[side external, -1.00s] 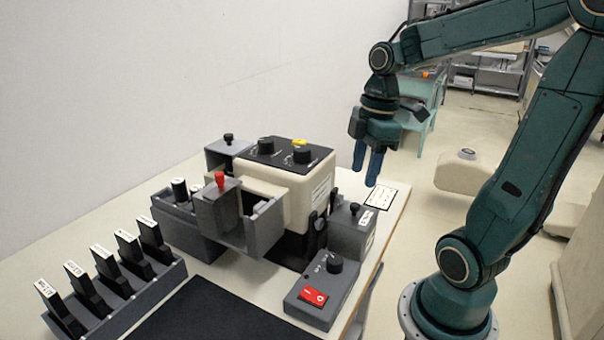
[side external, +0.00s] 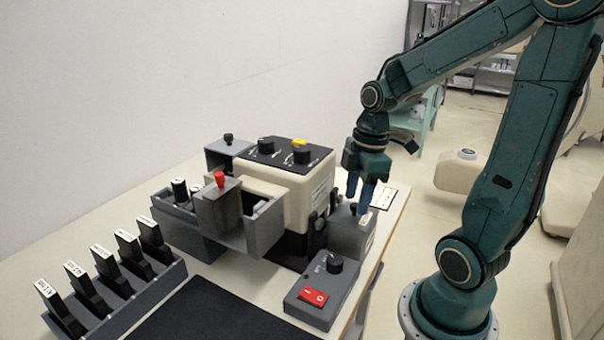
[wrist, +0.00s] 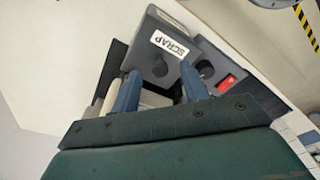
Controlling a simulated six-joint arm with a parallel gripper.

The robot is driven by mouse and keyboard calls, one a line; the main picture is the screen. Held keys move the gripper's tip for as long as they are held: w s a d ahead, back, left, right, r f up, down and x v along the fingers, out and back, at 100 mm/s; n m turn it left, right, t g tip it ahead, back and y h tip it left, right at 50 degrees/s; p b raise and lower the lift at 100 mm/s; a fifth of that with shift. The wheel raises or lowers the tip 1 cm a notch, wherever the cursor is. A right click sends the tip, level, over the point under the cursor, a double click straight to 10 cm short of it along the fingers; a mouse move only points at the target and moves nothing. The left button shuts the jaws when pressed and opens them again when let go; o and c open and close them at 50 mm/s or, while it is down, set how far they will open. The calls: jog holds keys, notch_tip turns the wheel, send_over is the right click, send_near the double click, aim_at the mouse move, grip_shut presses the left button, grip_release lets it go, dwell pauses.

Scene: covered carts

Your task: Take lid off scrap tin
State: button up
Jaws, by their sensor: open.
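The scrap tin (side external: 348,238) is a grey box at the right edge of the bench, beside the cream machine. In the wrist view, its grey lid (wrist: 148,42) is on, with a white SCRAP label (wrist: 170,44) along one edge and a dark round knob (wrist: 159,68). My gripper (side external: 360,202) points down just above the tin, its blue fingers apart and holding nothing. In the wrist view, the knob shows between the fingertips (wrist: 160,72). The side view does not clearly show how high the fingertips are relative to the knob.
The cream machine (side external: 318,200) with black knobs stands left of the tin. A control box (side external: 304,310) with a red switch (side external: 313,296) is in front. A white card (side external: 384,196) lies behind the tin. A rack of black holders (side external: 120,285) stands at left.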

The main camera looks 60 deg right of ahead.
jog(key=shift+a+f, duration=0.1)
jog(key=shift+f, duration=0.55)
grip_shut()
